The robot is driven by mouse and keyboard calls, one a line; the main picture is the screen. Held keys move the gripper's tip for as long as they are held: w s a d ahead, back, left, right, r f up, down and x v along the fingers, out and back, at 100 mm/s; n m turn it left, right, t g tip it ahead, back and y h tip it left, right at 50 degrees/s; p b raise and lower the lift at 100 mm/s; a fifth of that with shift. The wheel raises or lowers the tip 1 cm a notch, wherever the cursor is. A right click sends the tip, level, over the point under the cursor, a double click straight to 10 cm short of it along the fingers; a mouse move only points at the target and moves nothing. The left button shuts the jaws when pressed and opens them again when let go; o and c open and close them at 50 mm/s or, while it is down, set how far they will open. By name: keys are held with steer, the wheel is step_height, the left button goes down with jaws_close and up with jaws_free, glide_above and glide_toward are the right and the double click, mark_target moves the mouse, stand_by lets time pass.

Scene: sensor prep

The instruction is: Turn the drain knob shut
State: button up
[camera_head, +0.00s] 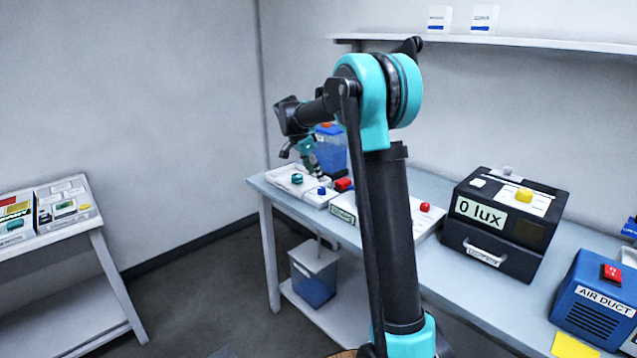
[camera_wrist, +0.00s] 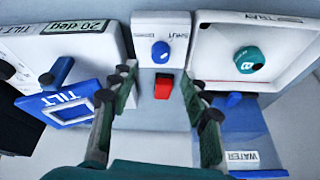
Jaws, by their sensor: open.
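In the wrist view a small blue knob (camera_wrist: 160,52) sits on a narrow white panel (camera_wrist: 146,28) with a label that seems to read SHUT. I take this as the drain knob; the word drain is not readable. The blue knob also shows in the head view (camera_head: 321,190). My gripper (camera_wrist: 160,78) is open and empty, its fingers spread on either side of the picture's middle. The knob lies just beyond the fingertips, with no contact visible. In the head view my gripper (camera_head: 317,171) is over the far end of the bench.
A red block (camera_wrist: 163,88) is beside the knob's panel. A teal knob (camera_wrist: 248,60) is on the white tray at right. A blue TILT frame (camera_wrist: 66,106) is at left. A blue container (camera_head: 330,150) stands behind my gripper. A black lux box (camera_head: 507,217) stands farther right.

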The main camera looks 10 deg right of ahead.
steer(key=v, duration=0.4)
steer(key=shift+a+r, duration=0.1)
steer(key=shift+r, duration=0.25)
steer(key=s+d+f+n, duration=0.2)
steer(key=s, duration=0.3)
steer(key=s+d+f+n+y, duration=0.1)
steer(key=s+d+f+n, duration=0.1)
steer(key=s, duration=0.4)
steer(key=s+d+f+n+y, duration=0.1)
steer(key=s+d+f+n, duration=0.1)
steer(key=s+f, duration=0.2)
steer(key=shift+s+d, duration=0.2)
steer(key=shift+s, duration=0.9)
steer(key=s+f+n, duration=0.2)
steer(key=s+f, duration=0.2)
steer(key=s, duration=0.3)
steer(key=s+d+f+n+t+y, duration=0.1)
steer(key=s+f+n, duration=0.1)
steer(key=s+f, duration=0.2)
steer(key=s+d+f+n+y, duration=0.1)
steer(key=s+f+n, duration=0.2)
steer(key=s, duration=0.8)
steer(key=shift+f+t, duration=0.4)
steer(key=shift+f, duration=0.5)
